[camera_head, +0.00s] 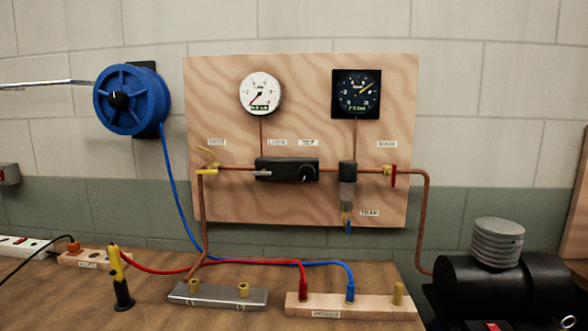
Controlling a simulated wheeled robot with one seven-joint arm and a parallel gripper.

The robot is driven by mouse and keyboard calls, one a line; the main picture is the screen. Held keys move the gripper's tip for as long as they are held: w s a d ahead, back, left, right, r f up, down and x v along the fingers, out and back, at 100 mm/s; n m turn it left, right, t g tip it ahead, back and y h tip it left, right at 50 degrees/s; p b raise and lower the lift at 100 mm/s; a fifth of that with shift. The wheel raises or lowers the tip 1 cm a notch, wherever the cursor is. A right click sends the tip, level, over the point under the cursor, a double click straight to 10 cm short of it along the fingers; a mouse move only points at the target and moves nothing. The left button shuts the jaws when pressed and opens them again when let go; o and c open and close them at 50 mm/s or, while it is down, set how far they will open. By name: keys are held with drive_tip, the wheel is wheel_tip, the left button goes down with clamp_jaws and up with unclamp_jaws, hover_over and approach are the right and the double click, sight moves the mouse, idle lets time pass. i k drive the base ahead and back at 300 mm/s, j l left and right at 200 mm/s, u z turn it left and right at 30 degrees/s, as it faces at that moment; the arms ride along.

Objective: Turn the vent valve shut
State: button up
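A wooden board on the wall carries a copper line with several valves. At its left end is a yellow-handled valve (207,164), with one yellow lever tilted up and a flat yellow part below. At the right is a red-handled valve (392,175), its handle standing upright. The labels beside these are too small to read, so I cannot tell which one is the vent valve. My gripper is not in view.
A white gauge (260,93), a dark gauge (356,94) and a black regulator block (287,169) are on the board (300,210). Hoses, a yellow-black tool (120,280) and fitting blocks occupy the bench (60,300). A black compressor (500,285) stands at right, a blue reel (130,100) at left.

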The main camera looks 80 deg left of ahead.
sight(211, 170)
drive_tip(key=u, duration=2.95)
